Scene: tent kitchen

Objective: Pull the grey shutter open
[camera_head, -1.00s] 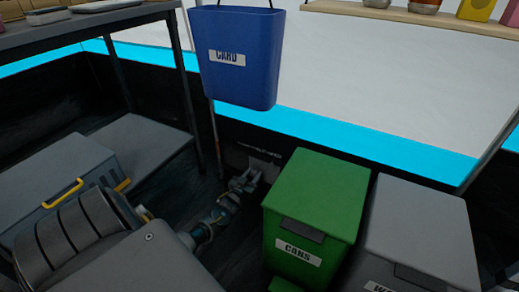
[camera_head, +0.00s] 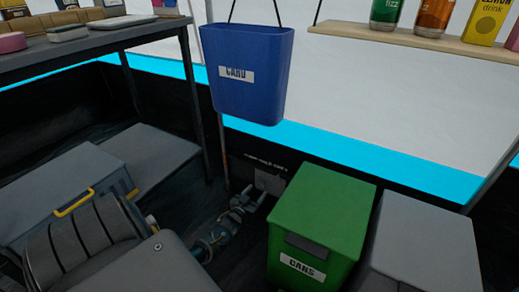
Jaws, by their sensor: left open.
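A small grey panel (camera_head: 270,182), which looks like the shutter, sits low on the black wall under a line of small pale lettering. It is between the blue bin and the green bin in the picture. My left gripper (camera_head: 251,197) is low, just in front of the panel's lower left part, with its fingers apart and nothing seen between them. I cannot tell whether the fingertips touch the panel. The gripper covers part of the panel's lower edge. My right gripper is out of view.
A blue CARD bin (camera_head: 247,95) hangs above. A green CANS bin (camera_head: 322,212) stands close right of the gripper, with a grey bin (camera_head: 425,240) beside it. A grey box with a yellow handle (camera_head: 62,185) and a dark table (camera_head: 100,42) are at left.

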